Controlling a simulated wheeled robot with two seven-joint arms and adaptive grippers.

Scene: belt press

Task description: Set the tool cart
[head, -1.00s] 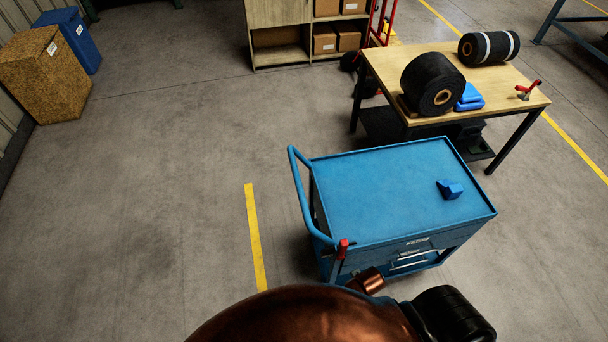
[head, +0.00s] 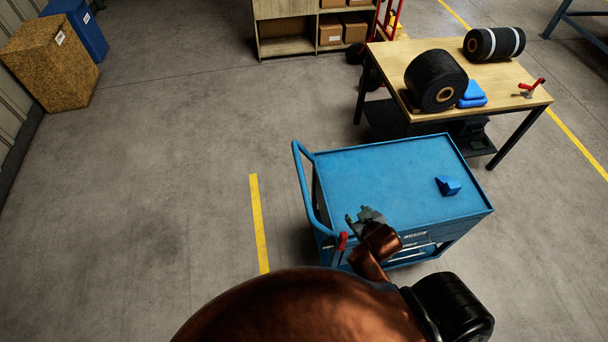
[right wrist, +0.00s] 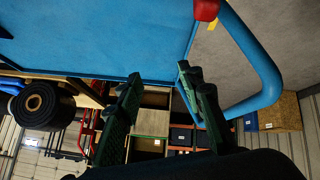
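The blue tool cart (head: 390,180) stands on the floor at centre right, with a small blue block (head: 448,186) on its top. Its tubular push handle (head: 303,190) is on the left end, with a red part (head: 342,241) at the near corner. My right gripper (head: 364,214) is over the near left corner of the cart, close to the handle. In the right wrist view the gripper (right wrist: 158,74) has its fingers apart with nothing between them; the cart (right wrist: 100,40) and handle (right wrist: 262,75) show beyond. I cannot tell whether it touches the cart. My left gripper is not in view.
A wooden-topped table (head: 525,75) with black rolls (head: 436,82), blue blocks (head: 473,96) and a red-handled clamp (head: 532,88) stands behind the cart. A shelf (head: 285,45) is at the back. The floor left of the cart is clear, marked by a yellow line (head: 258,225).

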